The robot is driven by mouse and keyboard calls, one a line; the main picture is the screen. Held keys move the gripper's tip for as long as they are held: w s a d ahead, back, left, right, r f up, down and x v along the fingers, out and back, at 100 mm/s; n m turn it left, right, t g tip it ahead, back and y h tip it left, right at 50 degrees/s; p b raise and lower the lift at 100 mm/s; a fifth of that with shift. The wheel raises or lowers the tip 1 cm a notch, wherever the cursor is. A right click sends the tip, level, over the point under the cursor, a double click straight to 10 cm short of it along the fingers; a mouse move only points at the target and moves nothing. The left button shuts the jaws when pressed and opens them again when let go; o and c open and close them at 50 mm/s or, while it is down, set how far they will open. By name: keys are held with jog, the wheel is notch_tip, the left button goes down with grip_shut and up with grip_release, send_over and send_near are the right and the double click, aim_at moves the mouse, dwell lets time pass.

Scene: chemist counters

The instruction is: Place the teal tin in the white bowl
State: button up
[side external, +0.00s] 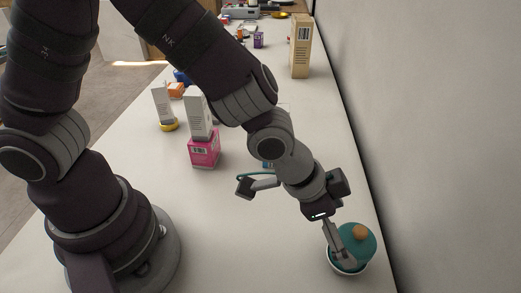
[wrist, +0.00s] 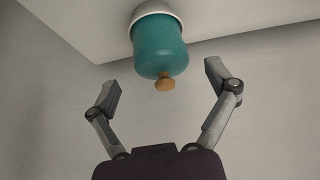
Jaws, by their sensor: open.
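The teal tin (side external: 357,241) with a round wooden knob sits in the white bowl (side external: 345,269) at the lower right of the side view, near the wall. In the wrist view the tin (wrist: 159,47) shows knob end toward me, and the bowl's rim (wrist: 158,15) shows around its far end. My gripper (side external: 340,252) is beside the tin in the side view, its finger overlapping the tin's left side. In the wrist view my gripper (wrist: 162,80) has its fingers wide apart, with clear gaps between them and the tin. The bowl's inside is mostly hidden by the tin.
A pink box (side external: 204,152) with a white box (side external: 198,112) above it stands mid-counter, beside another white box (side external: 162,103) on something yellow. A tall tan box (side external: 300,46) stands farther back. The wall (side external: 440,150) runs close along the right. The front counter is mostly clear.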

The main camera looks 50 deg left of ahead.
jog(key=s+a+r+n+y, duration=0.1)
jog(key=s+a+r+n, duration=0.2)
jog(key=a, duration=0.4)
jog(key=s+a+r+n+y, duration=0.2)
jog(key=a+r, duration=0.3)
jog(key=a, duration=0.2)
jog(key=s+a+r+n+y, duration=0.1)
jog(key=s+a+r+n, duration=0.2)
jog(key=a+r, duration=0.2)
jog(key=shift+s+a+n+t+y, duration=0.3)
jog(key=shift+a+t, duration=0.1)
jog(key=shift+a, duration=0.55)
